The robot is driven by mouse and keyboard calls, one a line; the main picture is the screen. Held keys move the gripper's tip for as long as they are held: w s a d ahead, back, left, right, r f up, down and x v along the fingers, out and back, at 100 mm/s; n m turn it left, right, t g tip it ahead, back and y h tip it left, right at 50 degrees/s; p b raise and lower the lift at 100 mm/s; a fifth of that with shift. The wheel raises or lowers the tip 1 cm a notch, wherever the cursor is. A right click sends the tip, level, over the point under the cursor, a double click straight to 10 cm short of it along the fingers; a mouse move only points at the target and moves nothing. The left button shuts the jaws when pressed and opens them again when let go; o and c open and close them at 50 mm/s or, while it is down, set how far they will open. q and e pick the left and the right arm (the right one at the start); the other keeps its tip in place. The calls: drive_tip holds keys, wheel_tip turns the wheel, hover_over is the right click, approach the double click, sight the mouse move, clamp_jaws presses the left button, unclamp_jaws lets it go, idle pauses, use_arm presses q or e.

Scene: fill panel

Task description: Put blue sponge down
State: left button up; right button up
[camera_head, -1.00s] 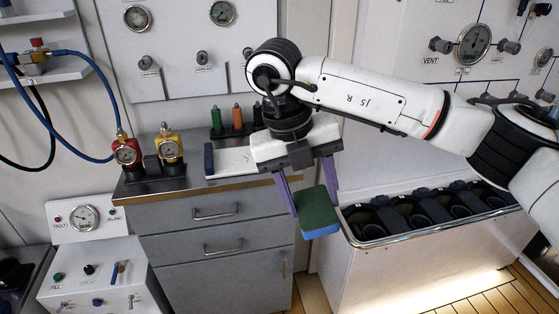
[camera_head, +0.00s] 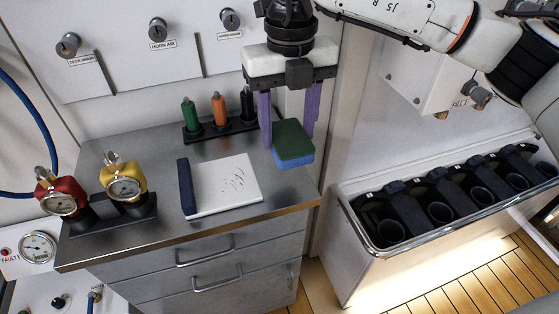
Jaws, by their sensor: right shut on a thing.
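The blue sponge (camera_head: 293,160) has a dark green scouring top and a blue lower layer. It is between the purple fingers of my right gripper (camera_head: 290,135), which is shut on it. The sponge shows over the right end of the grey metal counter (camera_head: 228,210), to the right of the white pad. I cannot tell whether its underside touches the counter. My left gripper is not in view.
A white pad (camera_head: 225,184) with a dark blue edge lies on the counter. A rack with green (camera_head: 190,115), orange and black bottles stands behind it. Red (camera_head: 62,194) and yellow (camera_head: 123,178) gauges stand at left. A bin of black holders (camera_head: 440,210) is at right.

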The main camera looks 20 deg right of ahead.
sight(289, 149)
drive_tip(key=shift+s, duration=0.35)
wheel_tip(289, 149, down, 4)
drive_tip(key=shift+f+p, duration=0.25)
drive_tip(key=shift+p, duration=0.05)
drive_tip(key=shift+f, duration=0.65)
wheel_tip(289, 149, down, 4)
drive_tip(key=shift+r+p, duration=0.15)
drive_tip(key=shift+p, duration=0.15)
drive_tip(key=o, duration=0.9)
drive_tip(key=shift+w, duration=0.1)
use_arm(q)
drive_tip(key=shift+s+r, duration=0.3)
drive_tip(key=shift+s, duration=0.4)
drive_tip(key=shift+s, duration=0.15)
